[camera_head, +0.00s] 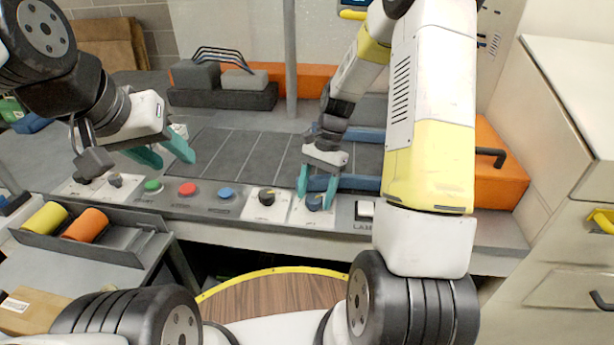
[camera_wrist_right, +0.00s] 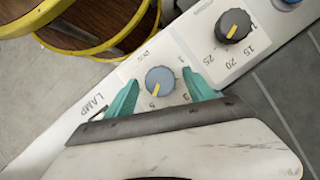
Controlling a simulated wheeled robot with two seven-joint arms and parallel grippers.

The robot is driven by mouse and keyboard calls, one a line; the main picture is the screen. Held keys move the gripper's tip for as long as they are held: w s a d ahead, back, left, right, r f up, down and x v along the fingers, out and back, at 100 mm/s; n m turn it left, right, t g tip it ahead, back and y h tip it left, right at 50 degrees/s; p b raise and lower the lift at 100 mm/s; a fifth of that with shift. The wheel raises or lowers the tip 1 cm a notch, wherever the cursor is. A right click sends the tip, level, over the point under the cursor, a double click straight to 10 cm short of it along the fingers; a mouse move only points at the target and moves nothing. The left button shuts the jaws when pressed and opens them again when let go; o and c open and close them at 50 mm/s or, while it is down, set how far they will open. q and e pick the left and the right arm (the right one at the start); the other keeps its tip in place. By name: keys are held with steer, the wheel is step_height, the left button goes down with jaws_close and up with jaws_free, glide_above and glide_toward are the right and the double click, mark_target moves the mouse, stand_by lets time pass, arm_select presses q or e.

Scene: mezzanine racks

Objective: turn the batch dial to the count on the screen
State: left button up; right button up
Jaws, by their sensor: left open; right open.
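A blue-grey dial (camera_head: 314,203) with a yellow pointer sits on a white plate on the sloped console. In the right wrist view this dial (camera_wrist_right: 160,80) stands between my right gripper's teal fingers, which look open and apart from it. My right gripper (camera_head: 318,182) is over it in the head view. A black dial (camera_head: 267,196) with a yellow pointer is to its left; the wrist view shows this black dial (camera_wrist_right: 233,25) beside 15, 20 and 25. I cannot read which is labelled batch. My left gripper (camera_head: 164,154) is open and empty above the console's left part. No screen count is readable.
Green (camera_head: 153,186), red (camera_head: 187,189) and blue (camera_head: 226,194) buttons line the console left of the dials. A grey tray (camera_head: 110,248) holds yellow and orange rolls at the left. An orange block (camera_head: 492,180) lies at the right.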

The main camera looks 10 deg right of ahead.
steer(key=c, duration=1.3)
steer(key=shift+c, duration=0.2)
